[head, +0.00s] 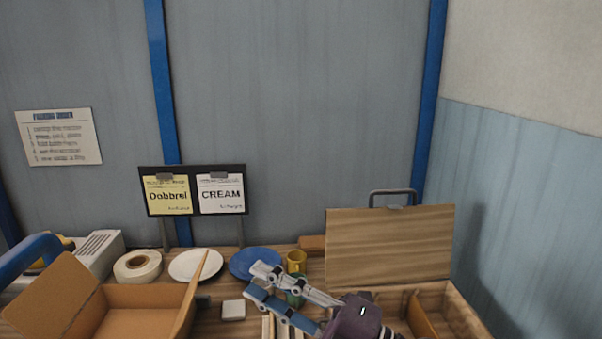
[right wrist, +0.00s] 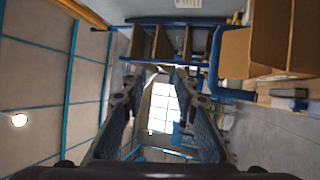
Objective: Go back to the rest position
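My right gripper (head: 258,281) is in the lower middle of the head view, reaching leftward over the wooden table. Its two fingers are apart, with nothing seen between them. In the right wrist view the fingers of the right gripper (right wrist: 162,75) also stand apart, with a bright window and shelving beyond. A blue plate (head: 247,262) lies just behind the fingertips, and a white plate (head: 190,265) lies left of it. A yellow mug (head: 296,261) and a partly hidden green cup (head: 295,299) are close to the gripper. My left gripper is not in view.
An open cardboard box (head: 140,296) stands at the left front. A wooden box with a raised lid (head: 388,247) stands at the right. A tape roll (head: 138,266), a small white block (head: 233,310) and a sign stand (head: 193,170) are also there. The air above the table is clear.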

